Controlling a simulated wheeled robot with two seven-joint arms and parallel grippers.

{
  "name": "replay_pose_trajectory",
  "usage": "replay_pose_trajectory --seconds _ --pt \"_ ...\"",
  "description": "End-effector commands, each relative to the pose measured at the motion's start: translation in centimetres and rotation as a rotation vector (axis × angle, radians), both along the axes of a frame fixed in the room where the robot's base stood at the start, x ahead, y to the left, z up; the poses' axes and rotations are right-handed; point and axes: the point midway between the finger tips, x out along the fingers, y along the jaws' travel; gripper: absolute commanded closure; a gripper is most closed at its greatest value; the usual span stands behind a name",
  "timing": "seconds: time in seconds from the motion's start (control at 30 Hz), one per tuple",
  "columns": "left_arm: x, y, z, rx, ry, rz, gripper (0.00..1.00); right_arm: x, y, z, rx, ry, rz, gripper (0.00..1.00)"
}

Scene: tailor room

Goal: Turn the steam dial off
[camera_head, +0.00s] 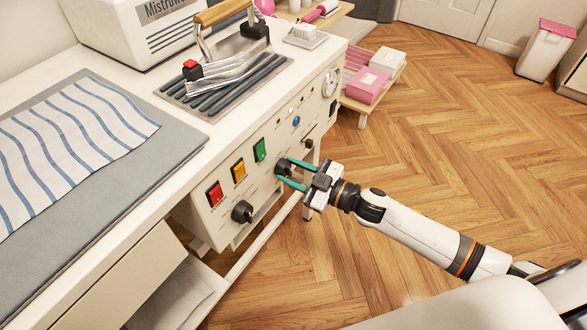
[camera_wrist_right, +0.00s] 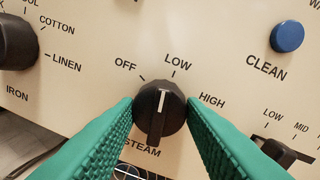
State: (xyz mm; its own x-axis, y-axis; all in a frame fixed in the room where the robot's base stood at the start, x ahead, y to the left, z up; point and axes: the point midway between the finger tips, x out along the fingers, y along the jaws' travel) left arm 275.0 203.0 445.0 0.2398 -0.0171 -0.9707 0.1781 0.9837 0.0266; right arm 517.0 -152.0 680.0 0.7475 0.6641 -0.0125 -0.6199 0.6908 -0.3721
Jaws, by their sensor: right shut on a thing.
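The steam dial (camera_head: 282,168) is a black knob on the cream front panel (camera_head: 222,222) of the ironing station. In the right wrist view, the steam dial (camera_wrist_right: 158,122) has a white pointer mark facing up, close to LOW and right of OFF. My right gripper (camera_head: 284,170) has its teal fingers on either side of the dial. In the right wrist view, the right gripper's fingertips (camera_wrist_right: 160,104) are closed against the knob's left and right sides. My left gripper is in neither view.
The iron dial (camera_head: 242,212) sits left of the steam dial, below red, amber and green switches (camera_head: 239,169). A blue CLEAN button (camera_wrist_right: 287,32) and another small black knob (camera_wrist_right: 275,152) are to the right. An iron (camera_head: 215,72) rests on the tabletop. The wooden floor at right is open.

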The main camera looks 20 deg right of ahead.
Motion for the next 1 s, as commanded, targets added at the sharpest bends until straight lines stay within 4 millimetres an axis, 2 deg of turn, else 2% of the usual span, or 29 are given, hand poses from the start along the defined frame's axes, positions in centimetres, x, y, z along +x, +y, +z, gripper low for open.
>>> replay_pose_trajectory --seconds 0.2,0.5,0.7,1.0 --pt "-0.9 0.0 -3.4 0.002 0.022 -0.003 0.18 0.0 0.0 0.2 -0.157 -0.12 0.0 0.86" --pt "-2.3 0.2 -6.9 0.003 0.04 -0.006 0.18 -0.1 0.0 0.2 -0.382 -0.296 0.001 0.86" --pt "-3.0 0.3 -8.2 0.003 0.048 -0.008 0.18 -0.1 0.1 0.1 -0.515 -0.4 0.0 0.86" --pt "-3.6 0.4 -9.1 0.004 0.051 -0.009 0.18 -0.1 0.1 0.1 -0.659 -0.511 0.001 0.86"
